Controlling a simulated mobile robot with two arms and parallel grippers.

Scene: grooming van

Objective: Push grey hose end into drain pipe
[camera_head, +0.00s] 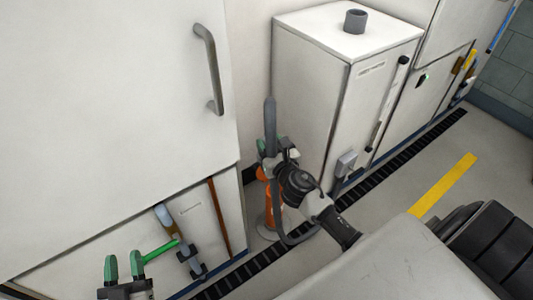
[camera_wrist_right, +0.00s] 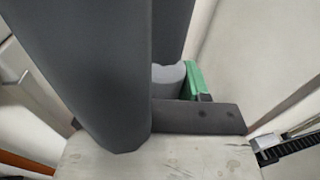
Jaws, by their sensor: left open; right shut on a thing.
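The grey hose (camera_head: 270,120) stands nearly upright in my right gripper (camera_head: 273,150), its end pointing up above the fingers. Its lower part loops down by the wrist. In the right wrist view the hose (camera_wrist_right: 90,60) fills the left side and hides much of the gripper; one green fingertip (camera_wrist_right: 194,80) shows behind it. A short grey upright pipe (camera_head: 355,21), which looks like the drain pipe, stands on the white cabinet's top. The hose end is apart from it, lower and to the left. My left gripper (camera_head: 124,266) is open and empty at the lower left.
The white cabinet (camera_head: 310,100) stands right of the hose. A tall white door with a handle (camera_head: 210,70) is on the left. An orange object (camera_head: 267,205) is partly hidden behind my right arm. A dark floor grate (camera_head: 395,150) runs along the cabinets.

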